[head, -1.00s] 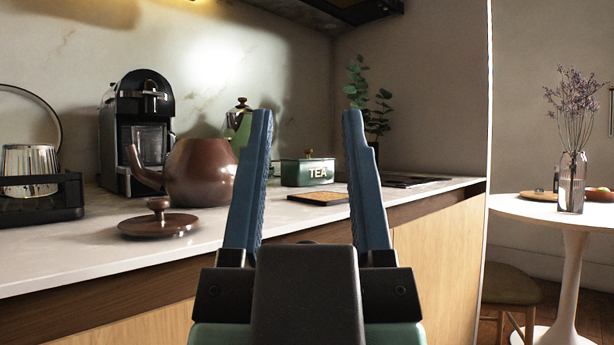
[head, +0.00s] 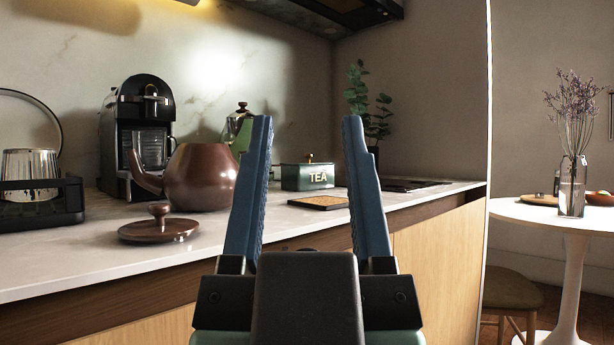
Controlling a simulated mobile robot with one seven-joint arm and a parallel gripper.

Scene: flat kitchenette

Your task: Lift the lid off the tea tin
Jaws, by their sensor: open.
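The tea tin (head: 308,178) is a dark green box marked TEA in white, standing on the counter towards the back. Its lid (head: 308,164) is on, with a small brass-coloured knob (head: 309,157) on top. My gripper (head: 308,125) is open and empty, its two blue fingers pointing up and forward in the middle of the view. The tin shows in the gap between the fingers, farther off; nothing touches it.
A brown teapot (head: 203,178) and its separate lid (head: 158,229) sit left on the counter (head: 90,258), before a coffee machine (head: 140,130). A cork-coloured trivet (head: 318,202) lies in front of the tin. A potted plant (head: 370,105) stands behind right. A round table (head: 520,209) is at right.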

